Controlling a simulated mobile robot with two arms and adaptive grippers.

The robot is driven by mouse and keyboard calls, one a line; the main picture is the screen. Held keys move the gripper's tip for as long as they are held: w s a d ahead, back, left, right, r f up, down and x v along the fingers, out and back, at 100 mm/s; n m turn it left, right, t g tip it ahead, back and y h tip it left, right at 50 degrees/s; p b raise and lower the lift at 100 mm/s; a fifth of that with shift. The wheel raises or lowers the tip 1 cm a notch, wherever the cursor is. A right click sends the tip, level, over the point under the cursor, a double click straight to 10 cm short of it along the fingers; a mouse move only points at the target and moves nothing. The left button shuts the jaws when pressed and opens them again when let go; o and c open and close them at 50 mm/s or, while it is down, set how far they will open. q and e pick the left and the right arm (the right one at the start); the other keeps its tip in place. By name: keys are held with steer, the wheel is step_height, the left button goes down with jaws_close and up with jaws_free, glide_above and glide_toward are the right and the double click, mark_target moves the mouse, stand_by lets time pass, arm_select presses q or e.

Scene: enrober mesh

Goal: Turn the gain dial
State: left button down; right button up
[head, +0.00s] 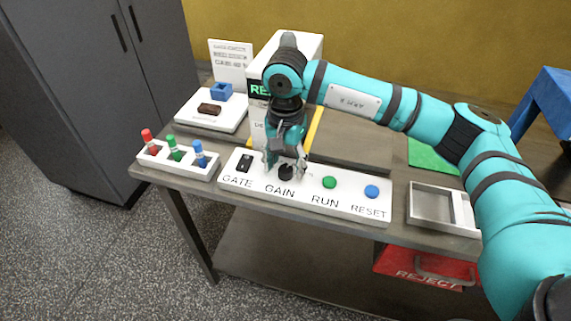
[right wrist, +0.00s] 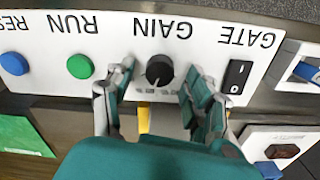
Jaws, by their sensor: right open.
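The gain dial (head: 286,172) is a round black knob on a white control panel (head: 305,200), above the word GAIN. In the right wrist view the dial (right wrist: 159,71) sits between my fingers, with a gap on both sides, and its pale pointer mark shows. My right gripper (head: 285,170) is open, reaching down over the panel from above; in the right wrist view its fingertips (right wrist: 160,80) are on either side of the dial and do not appear to touch it. My left gripper is in neither view.
The black GATE switch (head: 245,163) is left of the dial; the green RUN button (head: 329,182) and blue RESET button (head: 371,191) are to the right. A rack (head: 178,165) of red, green and blue tubes stands left. A grey tray (head: 433,206) lies right.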

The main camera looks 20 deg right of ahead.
mark_target(285, 169)
step_height(285, 169, up, 11)
stand_by(0.3)
stand_by(0.4)
